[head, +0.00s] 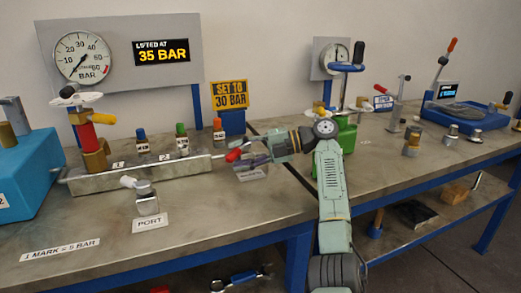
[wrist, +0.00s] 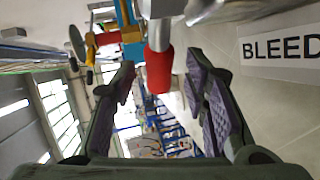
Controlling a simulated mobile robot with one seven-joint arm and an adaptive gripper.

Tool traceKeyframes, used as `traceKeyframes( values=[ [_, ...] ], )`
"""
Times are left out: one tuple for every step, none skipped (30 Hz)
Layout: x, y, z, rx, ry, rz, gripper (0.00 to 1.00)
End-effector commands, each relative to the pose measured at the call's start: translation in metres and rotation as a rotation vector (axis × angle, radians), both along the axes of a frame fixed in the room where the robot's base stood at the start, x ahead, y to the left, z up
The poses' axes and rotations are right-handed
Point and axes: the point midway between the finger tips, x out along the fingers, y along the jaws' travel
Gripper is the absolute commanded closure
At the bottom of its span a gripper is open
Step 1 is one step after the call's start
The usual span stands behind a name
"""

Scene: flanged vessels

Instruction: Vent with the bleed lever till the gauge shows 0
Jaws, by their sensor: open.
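The bleed lever has a red grip (wrist: 158,70) on a metal rod. In the wrist view it lies between the fingers of my gripper (wrist: 162,85), which is open, with a gap on both sides. In the head view the red tip (head: 233,155) shows just left of my gripper (head: 244,158), which hides much of the valve. A BLEED label (wrist: 282,48) lies right of the lever in the wrist view. The round gauge (head: 83,57) is on the grey panel at left; its thin needle appears to point lower left, near the low end, too small to read exactly.
A display (head: 162,52) reads "LIFTED AT 35 BAR", and a yellow sign (head: 230,94) reads "SET TO 30 BAR". A metal manifold (head: 140,175) runs left of my gripper. A PORT valve (head: 146,197) stands in front. The bench front is mostly clear.

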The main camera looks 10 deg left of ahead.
Motion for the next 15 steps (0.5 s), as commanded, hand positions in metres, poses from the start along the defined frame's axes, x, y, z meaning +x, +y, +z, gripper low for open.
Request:
traceKeyframes(
  values=[
    [0.003, -0.011, 0.004, 0.002, 0.001, -0.003, 0.59],
    [0.004, -0.017, 0.006, 0.003, 0.001, -0.004, 0.59],
    [0.006, -0.026, 0.008, 0.003, 0.001, -0.003, 0.59],
    [0.008, -0.032, 0.009, 0.003, 0.001, -0.003, 0.59],
    [0.009, -0.039, 0.012, 0.003, 0.001, -0.004, 0.59],
    [0.011, -0.047, 0.013, 0.002, 0.002, -0.004, 0.59],
    [0.012, -0.053, 0.015, 0.004, 0.001, -0.004, 0.59],
    [0.014, -0.059, 0.017, 0.003, 0.001, -0.004, 0.59],
    [0.016, -0.067, 0.018, 0.001, 0.001, -0.005, 0.59],
    [0.017, -0.072, 0.02, 0.003, 0.001, -0.003, 0.59],
    [0.018, -0.077, 0.021, 0.004, 0.001, -0.004, 0.59],
    [0.019, -0.081, 0.022, 0.001, 0.002, -0.004, 0.59],
    [0.02, -0.084, 0.022, 0.0, 0.001, -0.003, 0.59],
    [0.021, -0.087, 0.023, 0.001, 0.0, -0.003, 0.59],
    [0.021, -0.09, 0.023, 0.002, 0.001, -0.003, 0.59]
  ],
)
